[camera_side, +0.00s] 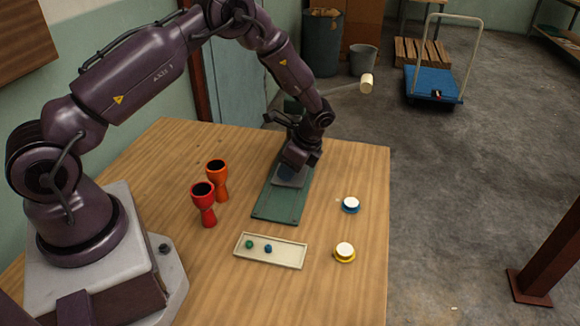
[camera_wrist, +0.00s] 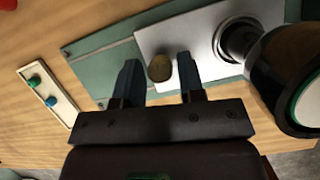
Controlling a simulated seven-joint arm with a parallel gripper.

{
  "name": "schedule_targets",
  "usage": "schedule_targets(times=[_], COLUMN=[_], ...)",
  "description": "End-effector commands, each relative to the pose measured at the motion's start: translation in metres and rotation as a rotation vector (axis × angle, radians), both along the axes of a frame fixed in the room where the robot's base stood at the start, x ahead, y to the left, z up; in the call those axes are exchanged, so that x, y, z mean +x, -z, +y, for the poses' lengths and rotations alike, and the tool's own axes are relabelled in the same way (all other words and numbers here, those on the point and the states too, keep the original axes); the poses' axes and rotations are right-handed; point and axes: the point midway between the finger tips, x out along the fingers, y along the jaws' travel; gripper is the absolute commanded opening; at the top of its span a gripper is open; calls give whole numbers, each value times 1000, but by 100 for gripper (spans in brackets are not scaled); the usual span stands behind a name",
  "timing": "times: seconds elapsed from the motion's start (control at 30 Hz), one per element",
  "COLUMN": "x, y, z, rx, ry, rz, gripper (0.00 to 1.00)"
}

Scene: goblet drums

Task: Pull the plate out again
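The green board (camera_side: 275,206) lies on the table, with the grey plate (camera_side: 288,180) on its far part, partly hidden by my gripper (camera_side: 299,165). In the wrist view the plate (camera_wrist: 205,72) carries a round brownish knob (camera_wrist: 160,68) near its left edge. My gripper's two fingers (camera_wrist: 158,72) stand on either side of the knob, apart, with a visible gap on the right. Whether the left finger touches it I cannot tell. A goblet drum with a green rim (camera_wrist: 270,70) stands on the plate by its round foot, close right of the fingers.
A red drum (camera_side: 205,203) and an orange drum (camera_side: 217,180) stand left of the board. A shallow tray (camera_side: 285,255) holds one green and one blue piece.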

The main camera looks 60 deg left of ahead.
Motion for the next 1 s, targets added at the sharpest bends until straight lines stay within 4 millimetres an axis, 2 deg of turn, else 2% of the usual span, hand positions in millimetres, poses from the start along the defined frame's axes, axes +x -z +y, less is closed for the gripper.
schedule_targets(times=[0.03, 0.13, 0.17, 0.37, 0.7, 0.8, 1.0], x=[0, 0, 0, -4, -55, -65, -70], y=[0, 0, 0, -1, -1, -1, -1], z=[0, 0, 0, -5, -59, -68, -73], rx=[0, 0, 0, 0, -2, -2, -4], ry=[0, 0, 0, 2, 8, 6, 2], rz=[0, 0, 0, 0, 0, -1, 0], gripper=[25, 2, 0, 0, 0, 0, 0])
